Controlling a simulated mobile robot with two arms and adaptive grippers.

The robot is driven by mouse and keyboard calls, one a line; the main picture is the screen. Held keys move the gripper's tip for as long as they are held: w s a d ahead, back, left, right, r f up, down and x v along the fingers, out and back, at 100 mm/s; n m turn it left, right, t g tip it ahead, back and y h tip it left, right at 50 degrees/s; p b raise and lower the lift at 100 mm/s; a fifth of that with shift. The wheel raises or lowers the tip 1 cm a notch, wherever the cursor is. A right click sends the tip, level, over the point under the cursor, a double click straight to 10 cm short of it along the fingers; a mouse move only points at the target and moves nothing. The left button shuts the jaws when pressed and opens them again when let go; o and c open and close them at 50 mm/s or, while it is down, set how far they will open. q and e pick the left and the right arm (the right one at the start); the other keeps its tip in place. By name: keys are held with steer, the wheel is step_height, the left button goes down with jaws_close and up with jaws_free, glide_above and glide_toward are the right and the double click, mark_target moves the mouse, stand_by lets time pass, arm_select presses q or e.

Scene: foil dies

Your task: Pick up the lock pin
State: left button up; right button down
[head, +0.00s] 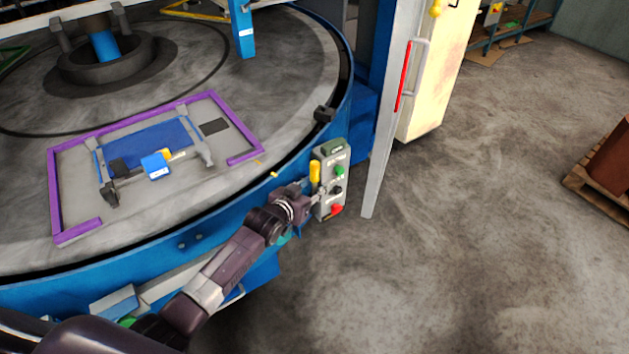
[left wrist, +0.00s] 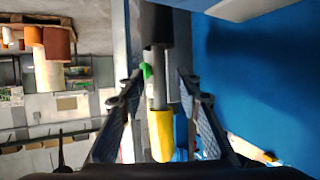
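The lock pin, which I take to be the yellow-handled pin (head: 314,172), stands upright at the left side of a grey control box (head: 335,159) on the turntable's rim. My left gripper (head: 317,192) is close to the box, just below the yellow part. In the left wrist view the yellow grip and grey shaft of the pin (left wrist: 161,133) lie between the fingers of my left gripper (left wrist: 160,82). The fingers are apart, with gaps on both sides of the pin. My right gripper is not in view.
The box has green, black and red buttons close to the gripper. A purple-framed fixture (head: 54,195) lies on the round turntable (head: 270,100). A grey post (head: 382,165) stands right of the box.

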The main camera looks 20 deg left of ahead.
arm_select(q)
steer(key=shift+c, duration=0.6)
jaws_close()
steer(key=shift+r, duration=0.1)
